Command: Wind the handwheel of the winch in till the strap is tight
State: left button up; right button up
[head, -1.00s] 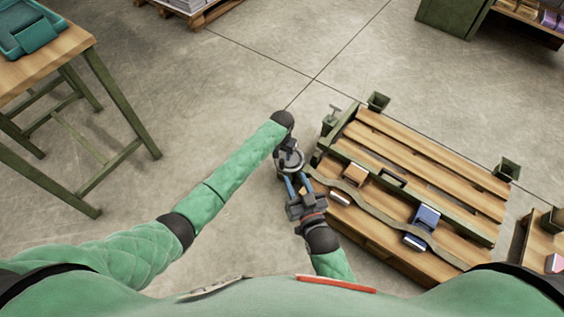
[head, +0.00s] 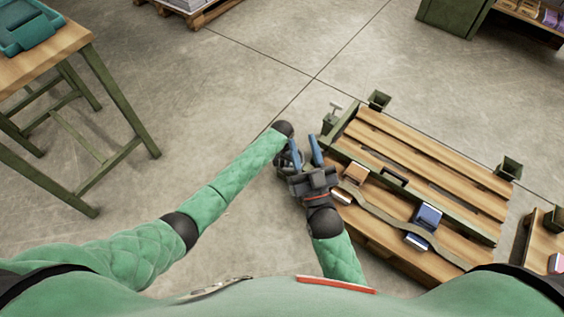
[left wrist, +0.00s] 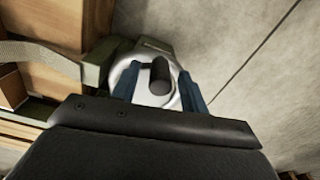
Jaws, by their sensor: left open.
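The winch shows in the left wrist view as a silver handwheel (left wrist: 152,99) with a dark knob (left wrist: 160,76) on a green mount. My left gripper (left wrist: 159,91) is open above the wheel, with its blue fingers on either side of the knob. In the head view it is mostly hidden below its black wrist joint and behind my right gripper. The strap (head: 385,212) runs in slack waves over the pallet towards the winch. My right gripper (head: 306,146), its arm coming from the bottom, has its fingers apart and seems empty beside the left wrist.
A wooden pallet (head: 440,165) with a green frame carries a brown box (head: 355,173) and a blue box (head: 424,217) under the strap. A workbench (head: 60,55) stands at left. The floor between them is clear.

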pick_arm(q)
jog(key=shift+f, duration=0.55)
pick_arm(e)
jog(key=shift+s+d+r+t, duration=0.1)
jog(key=shift+s+r+t, duration=0.15)
jog(key=shift+r, duration=0.5)
jog(key=shift+s+d+r+t, duration=0.1)
jog(key=shift+r+t, duration=0.25)
jog(key=shift+r, duration=0.4)
pick_arm(q)
grip_shut()
